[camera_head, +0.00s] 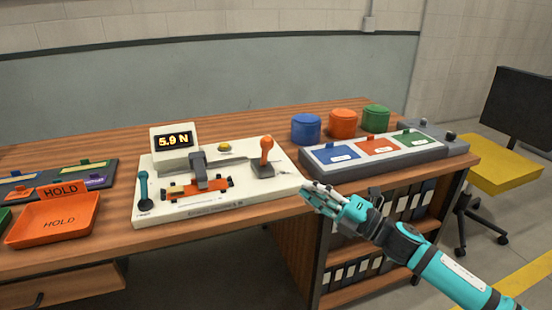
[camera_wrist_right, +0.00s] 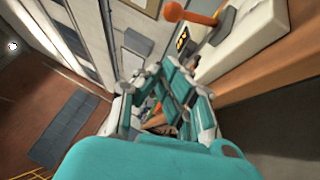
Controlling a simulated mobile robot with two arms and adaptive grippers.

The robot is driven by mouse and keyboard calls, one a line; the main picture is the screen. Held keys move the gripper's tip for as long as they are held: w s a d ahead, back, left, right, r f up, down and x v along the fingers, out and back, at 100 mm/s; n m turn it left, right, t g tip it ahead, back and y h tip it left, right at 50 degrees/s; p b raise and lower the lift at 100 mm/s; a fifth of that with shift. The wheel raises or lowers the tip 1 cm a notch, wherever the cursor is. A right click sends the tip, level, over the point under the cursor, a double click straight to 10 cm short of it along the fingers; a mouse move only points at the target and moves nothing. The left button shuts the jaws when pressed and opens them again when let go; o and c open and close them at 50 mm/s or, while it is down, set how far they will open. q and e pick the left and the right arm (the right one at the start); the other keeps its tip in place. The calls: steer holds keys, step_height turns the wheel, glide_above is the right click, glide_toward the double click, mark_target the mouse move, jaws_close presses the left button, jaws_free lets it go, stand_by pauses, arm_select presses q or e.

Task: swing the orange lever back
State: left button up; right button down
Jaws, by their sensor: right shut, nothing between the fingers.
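The orange lever (camera_head: 266,151) stands nearly upright at the right end of a white test device (camera_head: 218,203) on the wooden table. The device's display (camera_head: 173,141) reads 5.9 N. The lever also shows at the top of the right wrist view (camera_wrist_right: 190,15). My right gripper (camera_head: 308,191) is shut and empty, at the device's front right corner, to the right of and nearer than the lever, apart from it. My left gripper is not in view.
An orange HOLD tray (camera_head: 52,222) lies at the left. A panel with blue, orange and green pads (camera_head: 440,152) is at the right, with blue (camera_head: 306,129), orange (camera_head: 343,124) and green (camera_head: 376,119) round containers behind it. A yellow chair (camera_head: 500,172) stands beyond the table's right end.

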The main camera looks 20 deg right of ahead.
mark_target(265, 151)
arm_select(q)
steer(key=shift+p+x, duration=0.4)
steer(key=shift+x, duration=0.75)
arm_select(e)
steer(key=w+d+x, duration=0.1)
steer(key=d+x, duration=0.1)
steer(key=x, duration=1.1)
steer(key=shift+w+d+r, duration=0.2)
steer(key=shift+w, duration=0.15)
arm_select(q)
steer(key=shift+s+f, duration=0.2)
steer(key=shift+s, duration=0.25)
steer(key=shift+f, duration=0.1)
arm_select(e)
steer(key=shift+r, duration=0.1)
